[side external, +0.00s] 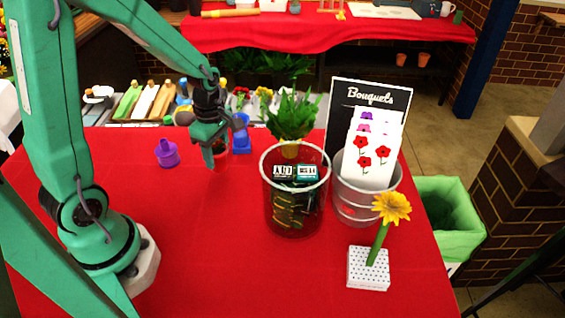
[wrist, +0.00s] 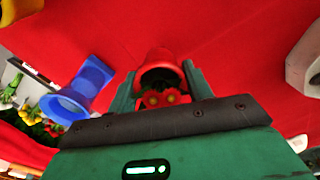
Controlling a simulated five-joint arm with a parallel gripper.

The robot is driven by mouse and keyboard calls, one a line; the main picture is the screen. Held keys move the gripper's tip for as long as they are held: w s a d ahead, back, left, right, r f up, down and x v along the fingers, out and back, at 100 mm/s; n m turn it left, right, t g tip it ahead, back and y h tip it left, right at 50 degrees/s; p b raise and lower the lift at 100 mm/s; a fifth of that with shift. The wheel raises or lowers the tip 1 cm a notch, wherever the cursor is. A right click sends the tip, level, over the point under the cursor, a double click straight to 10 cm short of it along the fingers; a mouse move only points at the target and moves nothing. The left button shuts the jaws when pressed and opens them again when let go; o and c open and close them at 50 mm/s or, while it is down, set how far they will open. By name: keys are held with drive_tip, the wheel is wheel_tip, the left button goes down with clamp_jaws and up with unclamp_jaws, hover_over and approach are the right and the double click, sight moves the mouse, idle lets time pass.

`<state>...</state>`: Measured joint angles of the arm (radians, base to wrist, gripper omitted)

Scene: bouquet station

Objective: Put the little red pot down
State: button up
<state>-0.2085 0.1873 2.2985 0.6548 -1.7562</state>
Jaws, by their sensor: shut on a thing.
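The little red pot (wrist: 160,58) is between the two fingers of my gripper (wrist: 160,86) in the wrist view, with red flowers (wrist: 164,97) and dark leaves at its mouth. In the side external view my gripper (side external: 213,150) points down over the back left of the red table (side external: 180,240). It is shut on the red pot (side external: 221,157), which is partly hidden by a finger and blends with the red cloth. I cannot tell whether the pot's base touches the cloth.
A purple vessel (side external: 167,154) stands left of my gripper and a blue one (side external: 241,137) close behind it on the right. The front middle is clear.

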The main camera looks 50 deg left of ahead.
sight(219, 160)
drive_tip(key=shift+f, duration=1.65)
drive_tip(key=shift+f, duration=0.15)
drive_tip(key=o, duration=1.2)
drive_tip(key=shift+r, duration=0.2)
drive_tip(key=shift+r, duration=5.95)
